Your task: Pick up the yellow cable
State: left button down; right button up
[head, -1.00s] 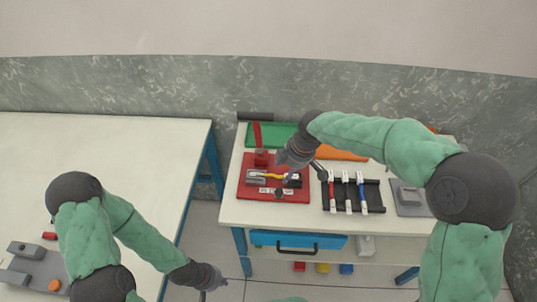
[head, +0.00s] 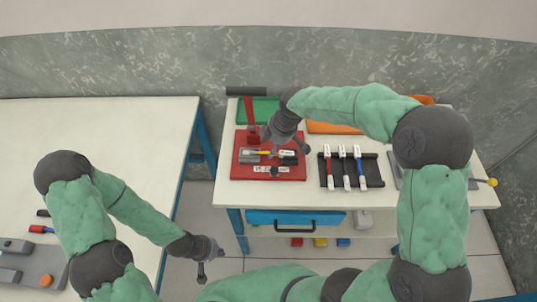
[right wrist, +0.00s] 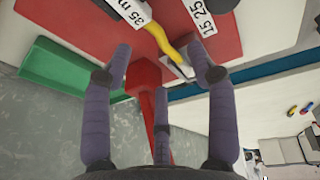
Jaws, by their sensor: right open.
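The yellow cable (head: 263,152) lies on the red board (head: 247,172) on the right-hand table, partly hidden by my right gripper. In the right wrist view the yellow cable (right wrist: 158,38) is a curved piece beside a white "35 m" label, with its end at a pale metal part. My right gripper (head: 284,145) hangs over the board, open and empty. In the right wrist view its spread fingers (right wrist: 160,50) stand on both sides of the cable's lower end, apart from it. My left gripper (head: 207,260) is low in the gap between the tables; its jaw opening is unclear.
A green tray (head: 266,104) and orange tray (head: 328,128) lie behind. A black rack (head: 373,172) with red, black and blue cables stands right.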

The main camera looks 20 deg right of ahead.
aim_at(269, 151)
jog(key=b+x, duration=0.1)
jog(key=x, duration=0.3)
jog(key=shift+r, duration=0.1)
jog(key=shift+c, duration=0.3)
grip_shut()
jog(key=shift+r, duration=0.1)
